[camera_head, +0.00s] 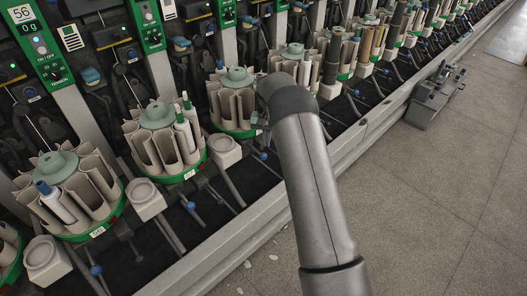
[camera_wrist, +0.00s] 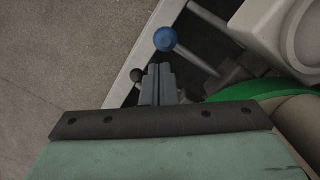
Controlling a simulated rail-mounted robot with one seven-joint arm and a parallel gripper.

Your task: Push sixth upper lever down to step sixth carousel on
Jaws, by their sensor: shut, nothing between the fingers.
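My gripper (camera_wrist: 158,84) shows in the wrist view, its grey fingers together and empty. A lever with a blue ball knob (camera_wrist: 165,39) lies just beyond the fingertips, apart from them in the picture. A smaller black knob (camera_wrist: 137,75) is close to the left of the fingers. The green rim of a carousel (camera_wrist: 245,91) is at the right. In the head view, my arm covers the gripper and the area around it. A carousel (camera_head: 235,100) with beige pockets stands left of the arm. I cannot tell which lever is the sixth upper one.
More carousels (camera_head: 165,140) stand along the machine, with blue-knobbed levers (camera_head: 190,206) in front and beige blocks (camera_head: 224,151) between them. A metal rail (camera_head: 235,235) edges the machine. The floor (camera_head: 430,190) is mostly clear, with a grey unit (camera_head: 436,95) beside the rail.

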